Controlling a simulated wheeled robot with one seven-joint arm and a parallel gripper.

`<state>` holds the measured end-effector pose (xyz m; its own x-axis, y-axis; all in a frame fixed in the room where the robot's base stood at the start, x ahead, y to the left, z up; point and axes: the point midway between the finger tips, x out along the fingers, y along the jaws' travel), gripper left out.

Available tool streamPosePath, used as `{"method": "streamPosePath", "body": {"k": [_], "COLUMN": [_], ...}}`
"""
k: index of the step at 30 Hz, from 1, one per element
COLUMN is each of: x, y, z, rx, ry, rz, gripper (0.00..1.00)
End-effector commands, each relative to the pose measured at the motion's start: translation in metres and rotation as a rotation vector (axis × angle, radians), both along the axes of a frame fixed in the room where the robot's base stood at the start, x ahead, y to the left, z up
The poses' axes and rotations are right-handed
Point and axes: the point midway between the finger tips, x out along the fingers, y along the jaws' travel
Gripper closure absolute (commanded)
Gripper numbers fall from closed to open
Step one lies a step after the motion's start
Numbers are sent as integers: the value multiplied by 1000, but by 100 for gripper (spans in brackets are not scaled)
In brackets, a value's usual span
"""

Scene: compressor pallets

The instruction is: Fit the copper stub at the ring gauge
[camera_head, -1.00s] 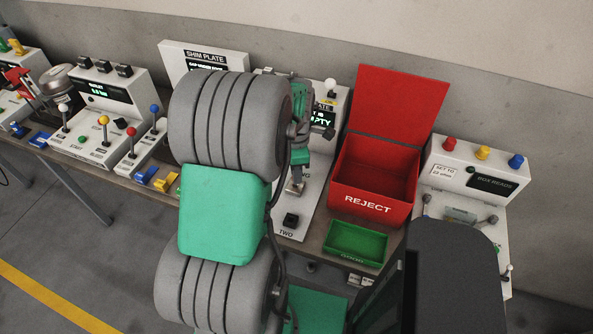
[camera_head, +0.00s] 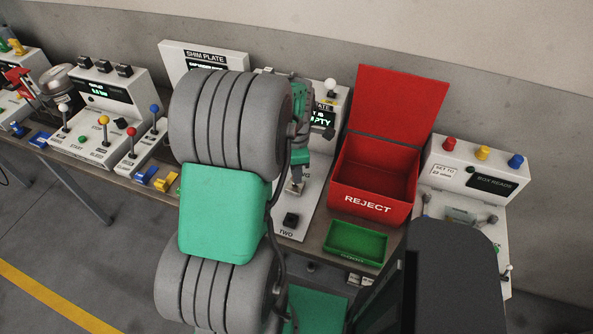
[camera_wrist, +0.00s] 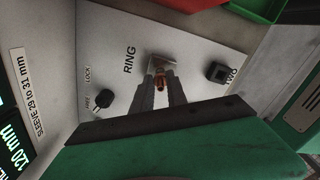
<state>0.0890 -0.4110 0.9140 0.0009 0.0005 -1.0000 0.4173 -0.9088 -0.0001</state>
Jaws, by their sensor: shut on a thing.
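My gripper (camera_wrist: 160,95) is shut on the copper stub (camera_wrist: 160,83), which shows as a small copper-coloured piece between the fingertips in the wrist view. The fingertips are over the white panel marked RING, close to a small light metal block (camera_wrist: 158,63) at the ring gauge. I cannot tell whether the stub touches or sits in it. In the head view my gripper (camera_head: 296,187) is low over the same panel (camera_head: 312,205), and the stub is too small to make out.
A black knob (camera_wrist: 103,101) marked LOCK and FREE and a black square button (camera_wrist: 217,72) marked TWO flank the fingers. A red REJECT bin (camera_head: 372,180) and a green tray (camera_head: 355,243) stand to the right. Other gauge stations (camera_head: 100,110) line the bench at left.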

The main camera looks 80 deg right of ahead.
Motion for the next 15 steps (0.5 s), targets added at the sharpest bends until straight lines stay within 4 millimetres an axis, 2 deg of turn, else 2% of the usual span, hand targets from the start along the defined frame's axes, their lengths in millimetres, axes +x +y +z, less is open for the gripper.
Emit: {"method": "streamPosePath", "body": {"k": [15], "x": [0], "y": [0], "z": [-12], "rx": [0], "ry": [0], "rz": [0], "gripper": [100]}}
